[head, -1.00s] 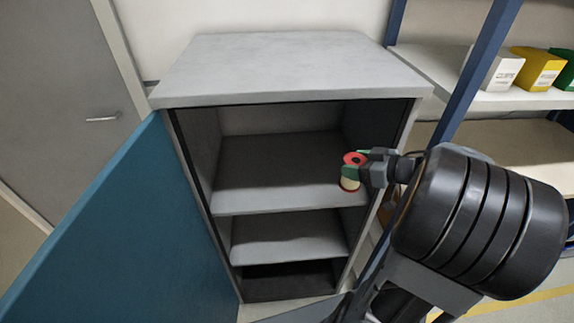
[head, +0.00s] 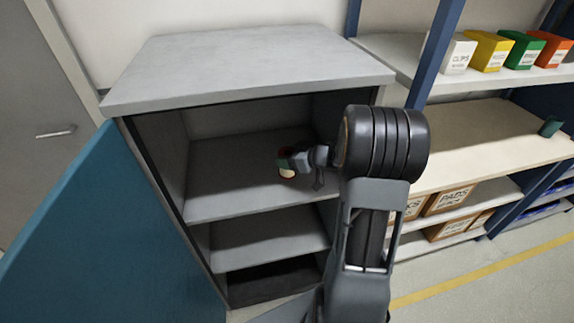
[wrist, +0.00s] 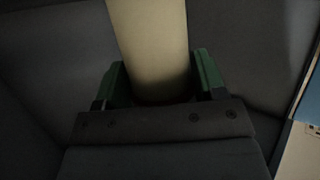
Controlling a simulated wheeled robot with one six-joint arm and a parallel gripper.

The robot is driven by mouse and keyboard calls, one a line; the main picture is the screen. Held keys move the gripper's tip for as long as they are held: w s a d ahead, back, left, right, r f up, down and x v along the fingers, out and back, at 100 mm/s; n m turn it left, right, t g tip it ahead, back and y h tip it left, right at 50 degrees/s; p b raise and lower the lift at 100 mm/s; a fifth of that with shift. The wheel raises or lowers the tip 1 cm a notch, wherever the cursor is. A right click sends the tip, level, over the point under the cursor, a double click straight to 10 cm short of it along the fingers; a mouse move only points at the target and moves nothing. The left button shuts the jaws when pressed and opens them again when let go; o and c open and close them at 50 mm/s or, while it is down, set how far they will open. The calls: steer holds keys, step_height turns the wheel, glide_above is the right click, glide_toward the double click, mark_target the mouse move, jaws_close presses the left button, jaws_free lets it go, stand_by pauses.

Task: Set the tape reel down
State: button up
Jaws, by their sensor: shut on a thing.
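The tape reel (head: 286,172) is a small pale cylinder, mostly hidden by my gripper in the head view. In the wrist view the reel (wrist: 150,45) is a cream cylinder between the green fingers. My gripper (head: 288,160) is shut on it. It is inside the open cabinet, over the upper shelf (head: 225,195) toward its right side. I cannot tell whether the reel touches the shelf.
The grey cabinet (head: 245,68) has its blue door (head: 90,230) swung open to the left. Lower shelves (head: 265,235) look empty. To the right, a rack with a blue post (head: 428,55) holds labelled boxes (head: 490,52). The upper shelf's left part is clear.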

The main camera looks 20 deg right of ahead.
steer(key=f, duration=0.3)
steer(key=shift+w+a+f, duration=0.1)
steer(key=shift+w+a, duration=0.05)
steer(key=shift+w, duration=0.25)
steer(key=shift+f, duration=0.4)
steer(key=shift+f, duration=0.1)
steer(key=shift+f, duration=0.1)
steer(key=o, duration=1)
